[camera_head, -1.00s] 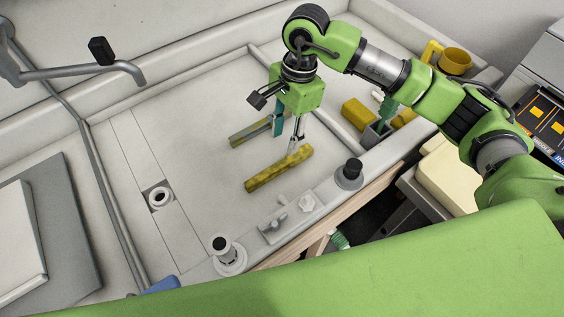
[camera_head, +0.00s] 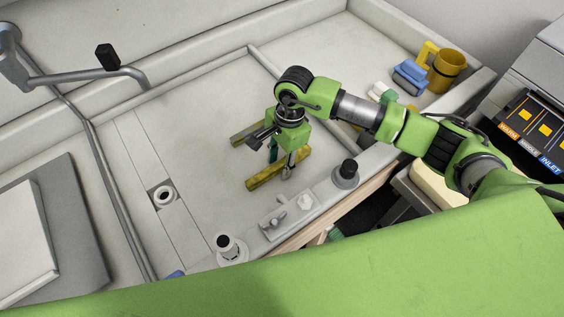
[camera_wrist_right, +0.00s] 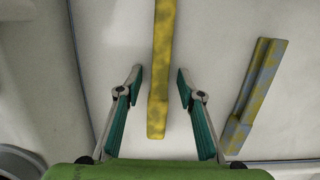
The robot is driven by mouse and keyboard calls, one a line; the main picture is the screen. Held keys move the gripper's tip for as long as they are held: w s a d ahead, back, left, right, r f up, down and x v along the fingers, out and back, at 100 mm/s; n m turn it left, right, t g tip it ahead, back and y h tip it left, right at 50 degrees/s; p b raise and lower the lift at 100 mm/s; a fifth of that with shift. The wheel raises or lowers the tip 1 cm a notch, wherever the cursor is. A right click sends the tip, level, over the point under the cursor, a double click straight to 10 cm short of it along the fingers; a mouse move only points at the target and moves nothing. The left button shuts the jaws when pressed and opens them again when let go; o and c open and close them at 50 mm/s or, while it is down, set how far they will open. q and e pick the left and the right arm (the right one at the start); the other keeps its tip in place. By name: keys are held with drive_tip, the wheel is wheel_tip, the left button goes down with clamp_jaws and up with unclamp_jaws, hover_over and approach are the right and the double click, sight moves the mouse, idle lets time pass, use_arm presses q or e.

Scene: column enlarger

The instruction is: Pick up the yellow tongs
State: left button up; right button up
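A yellow, stained bar-like thing, which I take as the yellow tongs (camera_head: 262,180), lies in the sink basin (camera_head: 200,120). In the right wrist view the tongs (camera_wrist_right: 159,70) run upright between my right gripper's two fingers. My right gripper (camera_head: 281,162) is open above and around the near part, with a gap on each side; its fingers (camera_wrist_right: 160,85) do not touch it there. A second bar, mottled yellow and grey-blue (camera_head: 248,133), lies beyond it, and to the right in the wrist view (camera_wrist_right: 257,90). The gripper hides part of both bars in the head view. My left gripper is not in view.
A black knob (camera_head: 346,172) and a white fitting with a black top (camera_head: 229,247) stand on the near rim. A faucet (camera_head: 90,74) reaches over the left. The basin's left part is clear.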

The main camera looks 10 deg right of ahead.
clamp_jaws()
drive_tip(key=shift+r, duration=0.1)
